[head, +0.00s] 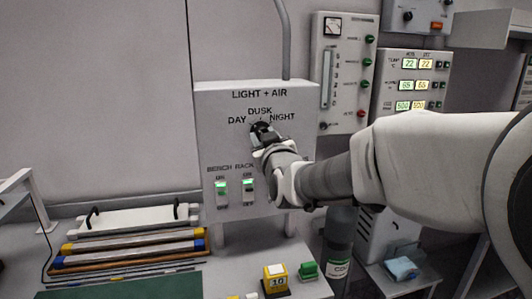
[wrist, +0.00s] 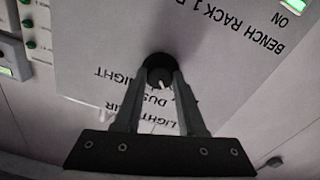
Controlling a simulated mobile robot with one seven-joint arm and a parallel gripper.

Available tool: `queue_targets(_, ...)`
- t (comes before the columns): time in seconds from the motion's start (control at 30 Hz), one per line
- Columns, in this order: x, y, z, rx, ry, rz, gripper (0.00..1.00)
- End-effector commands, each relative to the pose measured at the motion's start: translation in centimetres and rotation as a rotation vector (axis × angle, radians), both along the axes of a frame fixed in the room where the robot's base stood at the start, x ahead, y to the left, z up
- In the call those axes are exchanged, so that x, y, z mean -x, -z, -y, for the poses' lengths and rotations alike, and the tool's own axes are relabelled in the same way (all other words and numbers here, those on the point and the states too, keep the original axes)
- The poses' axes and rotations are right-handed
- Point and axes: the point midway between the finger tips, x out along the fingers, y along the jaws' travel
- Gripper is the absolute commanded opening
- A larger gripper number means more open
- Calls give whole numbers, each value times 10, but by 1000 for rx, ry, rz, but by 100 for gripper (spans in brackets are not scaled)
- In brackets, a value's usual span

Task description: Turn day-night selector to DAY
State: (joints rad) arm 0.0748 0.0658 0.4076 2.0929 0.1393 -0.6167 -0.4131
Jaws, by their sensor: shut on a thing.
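The day-night selector is a round black knob (wrist: 158,72) on the grey LIGHT + AIR panel (head: 215,125), below the DUSK label and between DAY and NIGHT. My gripper (head: 263,134) reaches it from the right and covers most of it in the head view. In the wrist view, which is upside down, the two fingers of my gripper (wrist: 161,80) are shut on the knob, one on each side. The knob's white pointer mark shows between the fingers and appears to point towards DUSK. The DAY label is hidden in the wrist view.
Two green-lit bench rack switches (head: 235,191) sit just below the knob on the same panel. A meter panel (head: 341,75) and a display panel (head: 412,82) stand to the right. A yellow block (head: 275,279) and a green block (head: 308,270) sit on the bench below.

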Motion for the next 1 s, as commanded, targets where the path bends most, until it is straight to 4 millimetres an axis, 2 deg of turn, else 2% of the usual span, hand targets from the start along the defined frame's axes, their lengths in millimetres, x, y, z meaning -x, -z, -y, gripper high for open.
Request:
queue_targets(0.3,0,1,0,118,0,36,0)
queue_targets(0.83,-1,-1,1,142,1,41,0)
queue_targets(0.87,-1,-1,1,141,1,41,41)
queue_targets(1.0,0,0,0,141,0,40,66)
